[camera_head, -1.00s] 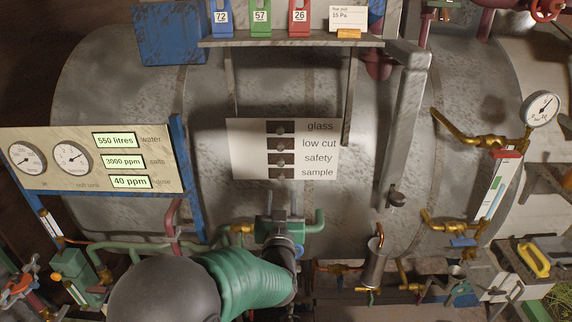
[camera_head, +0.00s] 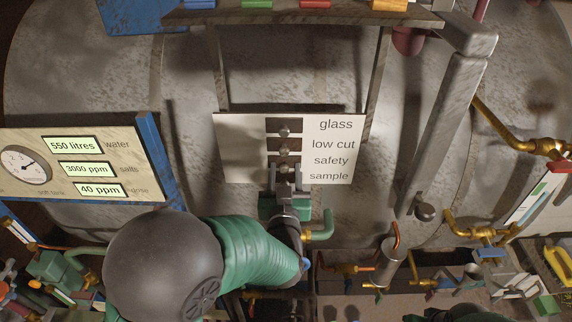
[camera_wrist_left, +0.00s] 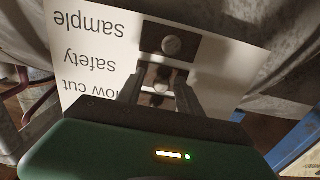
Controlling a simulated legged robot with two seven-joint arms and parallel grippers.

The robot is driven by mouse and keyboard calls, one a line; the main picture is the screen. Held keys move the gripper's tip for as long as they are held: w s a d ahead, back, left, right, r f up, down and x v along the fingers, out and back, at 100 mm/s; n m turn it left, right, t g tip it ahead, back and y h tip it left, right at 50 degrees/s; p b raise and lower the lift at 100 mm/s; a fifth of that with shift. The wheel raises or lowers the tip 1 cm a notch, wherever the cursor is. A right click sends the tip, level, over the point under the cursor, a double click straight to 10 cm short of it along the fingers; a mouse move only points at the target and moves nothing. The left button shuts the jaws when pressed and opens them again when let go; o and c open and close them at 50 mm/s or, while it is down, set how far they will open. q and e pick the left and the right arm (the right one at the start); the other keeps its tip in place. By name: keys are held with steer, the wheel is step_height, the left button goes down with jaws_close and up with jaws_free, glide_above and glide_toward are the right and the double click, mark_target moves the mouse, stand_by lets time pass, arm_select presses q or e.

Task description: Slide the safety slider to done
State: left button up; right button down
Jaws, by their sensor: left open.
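The white slider panel (camera_head: 235,150) is on the tank front, labelled glass, low cut, safety and sample, with dark slots and round grey knobs. The safety slider knob (camera_head: 284,167) is in the third row. My left gripper (camera_head: 285,175) comes from below and covers much of the sample row. In the left wrist view, upside down, its open fingers (camera_wrist_left: 160,82) stand either side of the safety knob (camera_wrist_left: 162,72); I cannot tell whether they touch it. The sample knob (camera_wrist_left: 171,45) lies just beyond the fingertips. My right gripper is not in view.
A gauge board (camera_head: 80,165) stands left of the panel on a blue post. A shelf (camera_head: 300,17) overhangs above, with struts either side. A grey post (camera_head: 440,130) rises at right. Brass pipes and a metal cup (camera_head: 390,262) are below right.

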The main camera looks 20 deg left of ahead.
arm_select(q)
steer(key=shift+s+a, duration=0.1)
steer(key=shift+s, duration=0.1)
steer(key=shift+s+r, duration=0.1)
steer(key=shift+c, duration=0.7)
steer(key=shift+w, duration=0.25)
jaws_close()
steer(key=shift+f, duration=0.2)
